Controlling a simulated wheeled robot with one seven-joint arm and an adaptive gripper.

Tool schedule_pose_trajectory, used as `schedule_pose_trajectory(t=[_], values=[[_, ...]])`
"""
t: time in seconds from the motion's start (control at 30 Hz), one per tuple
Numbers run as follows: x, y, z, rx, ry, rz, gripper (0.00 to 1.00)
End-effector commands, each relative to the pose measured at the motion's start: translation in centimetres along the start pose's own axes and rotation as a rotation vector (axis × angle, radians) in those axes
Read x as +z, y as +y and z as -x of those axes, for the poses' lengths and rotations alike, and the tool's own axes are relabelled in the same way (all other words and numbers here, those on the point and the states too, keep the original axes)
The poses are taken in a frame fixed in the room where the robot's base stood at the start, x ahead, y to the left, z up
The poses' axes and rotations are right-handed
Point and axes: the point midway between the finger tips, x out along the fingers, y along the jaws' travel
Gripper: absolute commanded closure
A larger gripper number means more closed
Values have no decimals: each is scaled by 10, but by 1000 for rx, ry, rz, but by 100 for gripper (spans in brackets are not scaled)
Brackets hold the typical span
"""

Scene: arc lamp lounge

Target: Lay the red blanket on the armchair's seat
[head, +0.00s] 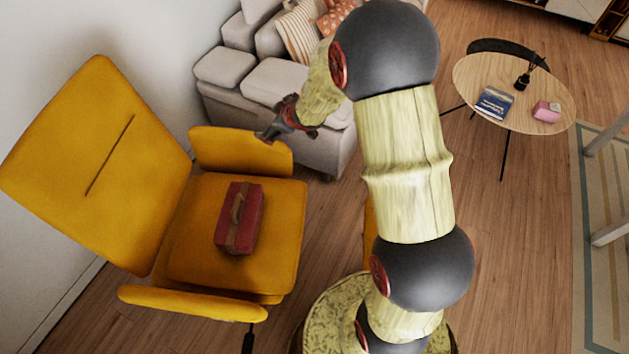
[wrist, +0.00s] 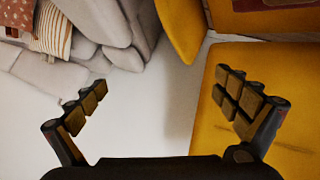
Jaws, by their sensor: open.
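The red blanket (head: 245,218) is a folded bundle with a brown band around it. It lies on the seat (head: 285,240) of the yellow armchair (head: 100,170), near the middle. A red edge of it shows at the top right of the wrist view (wrist: 292,3). My gripper (head: 268,134) is above the chair's far armrest, apart from the blanket. In the wrist view my gripper (wrist: 163,82) is open with nothing between its fingers.
A grey sofa (head: 270,85) with a striped cushion (head: 299,35) stands behind the far armrest (head: 240,150). A round wooden table (head: 515,75) at the right holds a blue book (head: 494,102) and a pink box (head: 546,111). Wood floor is clear between.

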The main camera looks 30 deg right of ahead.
Motion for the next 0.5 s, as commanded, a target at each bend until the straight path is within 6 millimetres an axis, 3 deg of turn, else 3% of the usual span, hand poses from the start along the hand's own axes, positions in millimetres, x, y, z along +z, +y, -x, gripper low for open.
schedule_pose_trajectory(t=[0.03,0.23,0.37,0.5], values=[[-14,10,26,38,-19,-17,0],[-34,25,127,142,-129,-136,0],[-35,15,195,172,-189,-230,0],[-28,-12,266,169,-245,-337,0]])
